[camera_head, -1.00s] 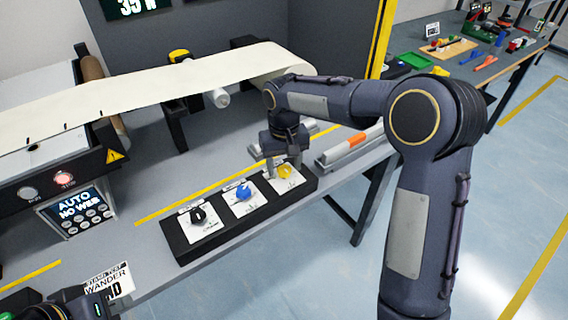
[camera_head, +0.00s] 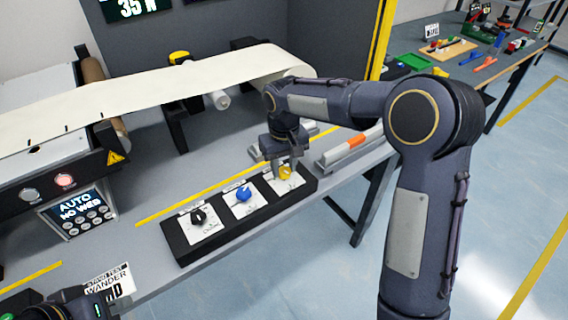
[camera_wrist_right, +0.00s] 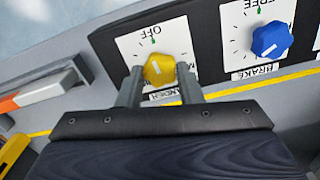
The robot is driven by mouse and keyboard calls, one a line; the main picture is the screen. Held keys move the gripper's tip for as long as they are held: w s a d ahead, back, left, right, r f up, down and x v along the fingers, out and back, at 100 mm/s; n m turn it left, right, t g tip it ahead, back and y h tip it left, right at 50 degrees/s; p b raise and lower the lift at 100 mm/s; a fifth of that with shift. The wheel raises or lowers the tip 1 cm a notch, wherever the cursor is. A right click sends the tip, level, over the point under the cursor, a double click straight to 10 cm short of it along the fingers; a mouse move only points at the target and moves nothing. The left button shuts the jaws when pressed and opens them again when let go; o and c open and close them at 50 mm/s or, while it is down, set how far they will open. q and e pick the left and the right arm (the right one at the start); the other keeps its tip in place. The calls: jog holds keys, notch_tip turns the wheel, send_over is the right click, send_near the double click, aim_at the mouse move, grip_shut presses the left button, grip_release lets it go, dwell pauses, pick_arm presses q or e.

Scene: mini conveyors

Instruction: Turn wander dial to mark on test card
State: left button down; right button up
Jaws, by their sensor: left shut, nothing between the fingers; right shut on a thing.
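The yellow wander dial (camera_head: 285,173) sits on the white plate at the right end of the black dial box (camera_head: 180,246). My right gripper (camera_head: 286,170) is above it with the fingers pointing down. In the right wrist view the yellow dial (camera_wrist_right: 159,69) lies between the fingertips of my right gripper (camera_wrist_right: 160,76), which is shut on it. A white pointer line on the dial slants. The test card (camera_head: 112,282), printed "STAND TEST WANDER", stands at the table's lower left. It is partly hidden by my left gripper (camera_head: 100,303), which is shut and empty.
The blue brake dial (camera_head: 244,194) and a black dial (camera_head: 198,216) sit on the same box. A panel reading "AUTO NO WEB" (camera_head: 78,210) stands at left. A paper web (camera_head: 160,90) runs behind. A grey bar with an orange part (camera_head: 357,141) lies right of the box.

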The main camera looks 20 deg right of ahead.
jog(key=n+p, duration=0.2)
jog(key=n, duration=0.4)
jog(key=shift+r, duration=0.1)
jog(key=n+p, duration=0.2)
jog(key=n, duration=0.4)
jog(key=n+p, duration=0.2)
jog(key=n, duration=0.4)
jog(key=shift+n, duration=0.4)
jog(key=n+p, duration=0.1)
jog(key=n, duration=0.2)
jog(key=shift+p, duration=0.3)
jog(key=shift+n+p, duration=0.5)
jog(key=shift+n, duration=1.4)
jog(key=o, duration=1)
jog(key=shift+c, duration=0.2)
